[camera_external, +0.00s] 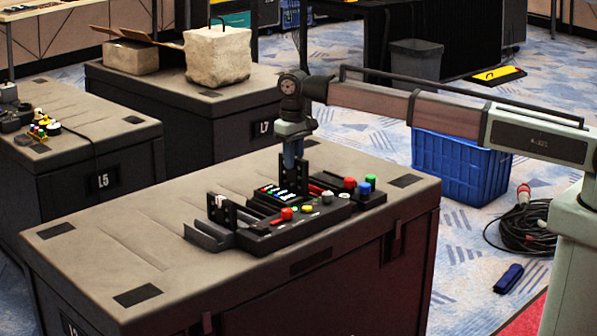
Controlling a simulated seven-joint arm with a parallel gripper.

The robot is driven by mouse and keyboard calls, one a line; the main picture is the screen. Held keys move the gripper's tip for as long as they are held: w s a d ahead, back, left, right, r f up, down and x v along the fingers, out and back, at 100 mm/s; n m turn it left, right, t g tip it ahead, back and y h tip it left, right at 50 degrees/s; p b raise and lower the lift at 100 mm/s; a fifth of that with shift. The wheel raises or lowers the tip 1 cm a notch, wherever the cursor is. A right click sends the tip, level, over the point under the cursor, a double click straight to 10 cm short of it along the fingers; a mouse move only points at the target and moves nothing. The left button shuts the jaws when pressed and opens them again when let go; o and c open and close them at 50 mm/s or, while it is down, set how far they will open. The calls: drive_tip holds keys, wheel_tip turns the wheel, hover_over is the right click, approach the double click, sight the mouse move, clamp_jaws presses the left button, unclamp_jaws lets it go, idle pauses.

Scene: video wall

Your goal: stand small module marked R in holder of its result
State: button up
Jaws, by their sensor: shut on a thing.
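My gripper (292,163) points straight down over the black control unit (262,235) on the near case. It is shut on a small dark module (291,184), which is mostly hidden by the fingers and nearby black parts. I cannot read any R on it. The unit has a lit display (272,191) and several coloured knobs. A black upright holder (222,212) with a small white piece stands at the unit's left end. Whether the held module touches the unit below cannot be told.
The near case top (130,235) is clear at its left. A black block with red, blue and green knobs (349,183) stands right of the gripper. A low grey tray (207,236) lies at the unit's left. A blue crate (460,165) stands on the floor.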

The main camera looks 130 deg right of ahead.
sight(293, 171)
drive_tip(key=shift+f, duration=2.05)
idle(2.5)
drive_tip(key=o, duration=0.9)
drive_tip(key=shift+o, duration=0.3)
drive_tip(key=shift+o, duration=0.8)
drive_tip(key=shift+r, duration=4)
